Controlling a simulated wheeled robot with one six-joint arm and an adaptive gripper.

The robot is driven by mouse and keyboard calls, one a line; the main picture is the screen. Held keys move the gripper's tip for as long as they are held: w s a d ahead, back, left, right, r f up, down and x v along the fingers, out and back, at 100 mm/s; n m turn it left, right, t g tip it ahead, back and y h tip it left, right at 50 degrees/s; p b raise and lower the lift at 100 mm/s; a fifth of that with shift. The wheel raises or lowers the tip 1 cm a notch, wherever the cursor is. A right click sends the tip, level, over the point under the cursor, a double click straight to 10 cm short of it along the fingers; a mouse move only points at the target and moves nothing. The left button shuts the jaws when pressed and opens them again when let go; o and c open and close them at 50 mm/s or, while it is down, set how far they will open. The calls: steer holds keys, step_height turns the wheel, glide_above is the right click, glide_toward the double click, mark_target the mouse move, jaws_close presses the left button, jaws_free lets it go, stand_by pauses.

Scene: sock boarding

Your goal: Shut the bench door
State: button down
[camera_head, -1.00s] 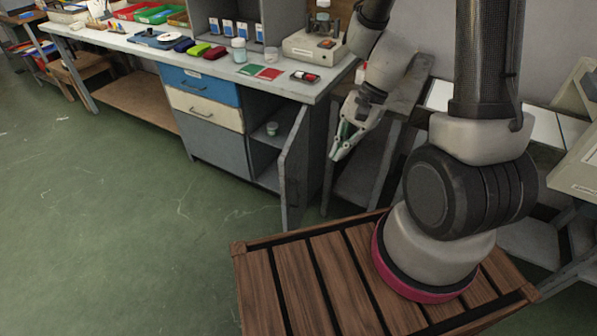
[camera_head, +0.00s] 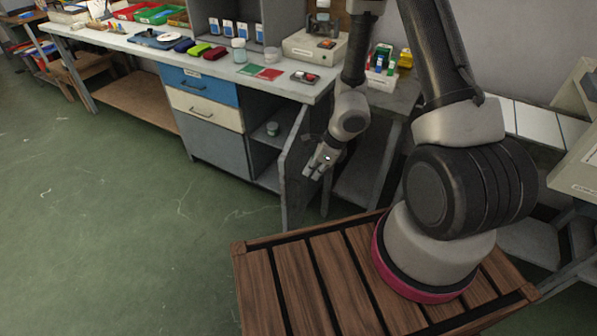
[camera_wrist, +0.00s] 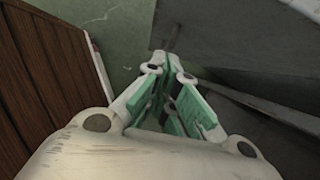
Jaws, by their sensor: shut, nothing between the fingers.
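The bench door (camera_head: 294,178) is a grey panel hinged at the right side of the bench cabinet. It stands open, swung out toward the floor in front. The cabinet opening (camera_head: 262,150) shows a shelf with a small jar (camera_head: 272,128) on it. My gripper (camera_head: 312,172) is shut and empty, close to the right, outer side of the door; I cannot tell whether it touches. In the wrist view my gripper (camera_wrist: 165,62) has its green-padded fingers together, with a grey panel (camera_wrist: 225,40), likely the door, just to the right of the tips.
The blue drawer (camera_head: 200,85) and cream drawer (camera_head: 205,108) are shut. The benchtop (camera_head: 285,86) holds a scale-like device (camera_head: 315,47) and several small items. A side stand with bottles (camera_head: 383,66) is behind my arm. Green floor (camera_head: 130,220) left of the door is clear.

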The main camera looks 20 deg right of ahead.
steer(key=shift+w+a+f, duration=0.3)
steer(key=shift+w+a, duration=0.1)
steer(key=shift+a, duration=0.3)
steer(key=shift+w+a+f, duration=0.25)
steer(key=shift+w+a, duration=0.1)
steer(key=shift+a, duration=0.3)
steer(key=shift+w+a+f, duration=0.3)
steer(key=shift+w+a, duration=0.1)
steer(key=shift+a, duration=0.3)
steer(key=shift+w+a, duration=0.1)
